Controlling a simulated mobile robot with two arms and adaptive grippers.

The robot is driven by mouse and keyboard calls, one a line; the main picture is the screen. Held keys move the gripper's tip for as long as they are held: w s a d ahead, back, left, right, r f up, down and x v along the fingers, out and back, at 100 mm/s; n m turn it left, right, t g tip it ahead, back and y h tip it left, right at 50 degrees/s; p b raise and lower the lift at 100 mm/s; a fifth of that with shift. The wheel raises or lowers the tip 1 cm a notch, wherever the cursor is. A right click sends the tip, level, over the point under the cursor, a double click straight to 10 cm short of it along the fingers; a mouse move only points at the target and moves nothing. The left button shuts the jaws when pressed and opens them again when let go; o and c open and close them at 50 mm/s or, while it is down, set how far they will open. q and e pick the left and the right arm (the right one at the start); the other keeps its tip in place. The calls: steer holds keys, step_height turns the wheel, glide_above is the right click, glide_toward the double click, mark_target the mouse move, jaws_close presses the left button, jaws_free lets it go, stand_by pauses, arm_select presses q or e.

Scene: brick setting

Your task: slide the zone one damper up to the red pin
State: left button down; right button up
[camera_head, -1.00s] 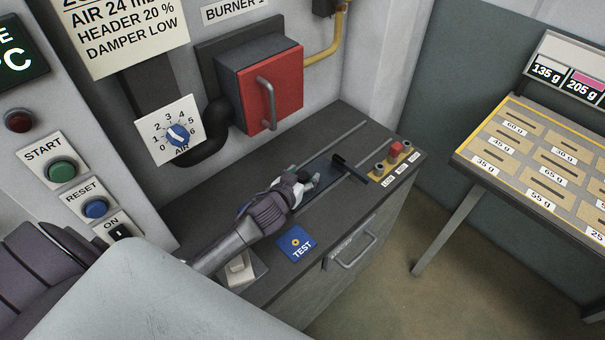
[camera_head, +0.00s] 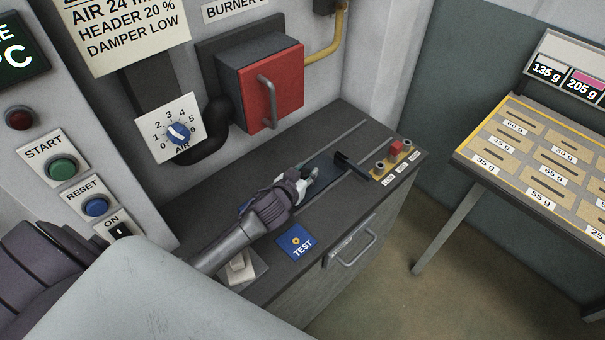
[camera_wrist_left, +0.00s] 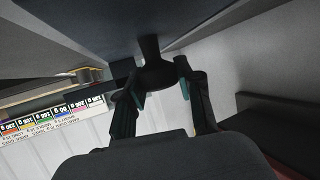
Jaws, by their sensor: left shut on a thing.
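The damper appears as a dark blue slide plate (camera_head: 323,166) in the grooved dark bench top, with a black crossbar (camera_head: 352,165) at its far end. My left gripper (camera_head: 308,178) is over the plate, short of the crossbar. In the left wrist view its two fingers (camera_wrist_left: 157,85) are closed about a black knob (camera_wrist_left: 152,48) under a dark surface. The hand hides part of the plate. The red pin (camera_head: 397,148) stands on a yellow strip beyond the crossbar, which is apart from it. My right gripper is not in view.
A red-fronted box (camera_head: 273,92) with a handle stands behind the bench. A blue TEST plate (camera_head: 296,241) and a pale switch (camera_head: 240,267) lie near the front. A table of labelled weights (camera_head: 540,150) stands at right.

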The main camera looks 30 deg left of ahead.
mark_target(333, 162)
arm_select(q)
steer(key=w+d+b, duration=0.1)
steer(key=w, duration=0.2)
steer(key=w+d+b, duration=0.1)
steer(key=w, duration=0.3)
steer(key=w+d+b, duration=0.2)
steer(key=w, duration=0.2)
steer(key=shift+w, duration=0.2)
steer(key=c, duration=0.7)
jaws_free()
steer(key=shift+s, duration=0.25)
steer(key=v, duration=1.1)
steer(key=shift+s+r, duration=0.1)
steer(key=shift+s, duration=0.2)
